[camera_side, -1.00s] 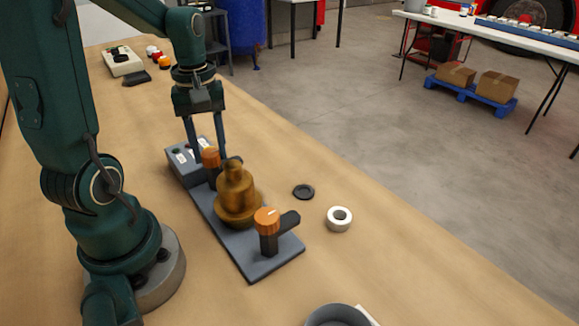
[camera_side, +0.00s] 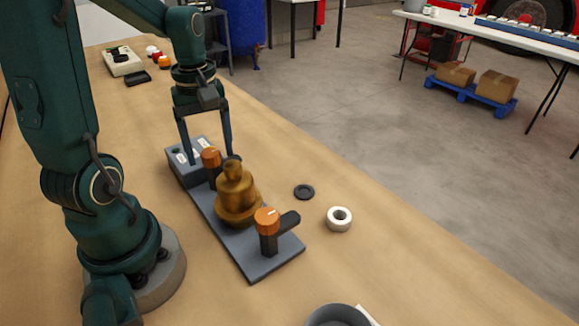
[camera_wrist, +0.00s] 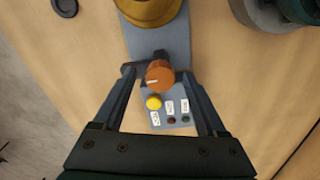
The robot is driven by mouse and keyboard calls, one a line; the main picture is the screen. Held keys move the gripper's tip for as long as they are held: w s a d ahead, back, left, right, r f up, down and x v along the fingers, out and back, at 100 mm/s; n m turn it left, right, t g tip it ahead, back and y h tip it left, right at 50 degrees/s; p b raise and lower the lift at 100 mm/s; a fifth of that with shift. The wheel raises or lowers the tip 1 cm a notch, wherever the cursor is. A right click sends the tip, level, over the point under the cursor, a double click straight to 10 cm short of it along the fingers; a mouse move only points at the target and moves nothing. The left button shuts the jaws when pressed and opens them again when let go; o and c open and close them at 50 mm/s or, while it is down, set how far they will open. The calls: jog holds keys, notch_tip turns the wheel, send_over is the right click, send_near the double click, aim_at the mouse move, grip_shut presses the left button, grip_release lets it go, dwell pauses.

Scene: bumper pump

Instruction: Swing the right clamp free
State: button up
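Two clamps with orange knobs stand on a grey base plate (camera_side: 232,240), one at each end of a brass pump body (camera_side: 237,195). The far clamp (camera_side: 211,158) is beside the label panel; it also shows in the wrist view (camera_wrist: 159,74). Its dark arm points sideways off the plate, away from the brass body. The near clamp (camera_side: 267,222) has its dark arm pointing to the right, also off the body. My gripper (camera_side: 208,158) is open, its fingers on either side of the far clamp's knob with gaps; it also shows in the wrist view (camera_wrist: 161,80).
A panel with a yellow button (camera_wrist: 153,102), labels and small lights adjoins the far clamp. A grey round container (camera_side: 338,314) stands at the bottom edge.

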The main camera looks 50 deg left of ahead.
jog(key=shift+r, duration=2.55)
